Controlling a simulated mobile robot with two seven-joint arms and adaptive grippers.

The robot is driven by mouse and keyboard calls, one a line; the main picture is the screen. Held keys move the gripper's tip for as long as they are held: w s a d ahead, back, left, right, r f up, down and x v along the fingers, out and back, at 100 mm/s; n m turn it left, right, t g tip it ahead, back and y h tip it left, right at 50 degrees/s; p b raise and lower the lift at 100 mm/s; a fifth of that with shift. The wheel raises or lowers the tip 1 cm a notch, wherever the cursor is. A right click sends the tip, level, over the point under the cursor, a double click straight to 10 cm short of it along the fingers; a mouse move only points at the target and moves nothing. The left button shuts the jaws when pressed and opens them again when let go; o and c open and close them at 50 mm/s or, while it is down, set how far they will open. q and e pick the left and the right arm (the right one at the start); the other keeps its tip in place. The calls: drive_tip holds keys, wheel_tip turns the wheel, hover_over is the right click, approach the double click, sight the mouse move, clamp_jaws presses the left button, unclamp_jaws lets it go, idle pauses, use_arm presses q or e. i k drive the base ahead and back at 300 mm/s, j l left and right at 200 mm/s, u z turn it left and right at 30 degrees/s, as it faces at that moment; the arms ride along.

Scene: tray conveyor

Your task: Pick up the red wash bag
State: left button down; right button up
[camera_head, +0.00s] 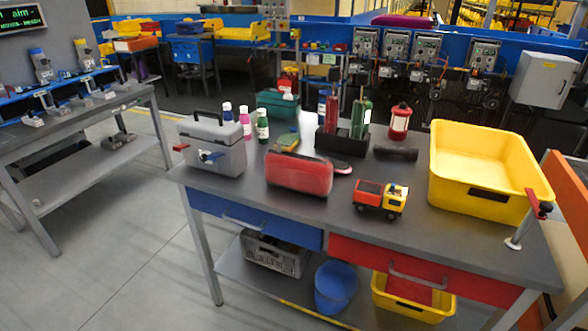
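The red wash bag (298,174) lies at the front edge of the grey table (330,217), left of the middle. It is a long, rounded red bag and its front side faces me. A grey toolbox (215,148) with a dark handle stands to its left. A red and yellow toy truck (380,198) stands to its right, apart from it. Neither of my grippers shows in the head view.
Behind the bag stand several bottles (262,126), a green case (275,107) and a black holder (341,143). A brush-like item (342,168) lies close by its right end. A yellow bin (478,168) fills the table's right end. A red lantern (400,122) stands at the back.

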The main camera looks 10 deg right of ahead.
sight(299, 173)
drive_tip(key=i+l+z, duration=0.25)
drive_tip(key=i+j+z, duration=0.5)
drive_tip(key=j+z, duration=0.25)
drive_tip(key=j, duration=0.2)
drive_tip(key=i+j+z, duration=0.25)
drive_tip(key=j, duration=0.15)
drive_tip(key=k, duration=0.5)
drive_tip(key=j, duration=0.1)
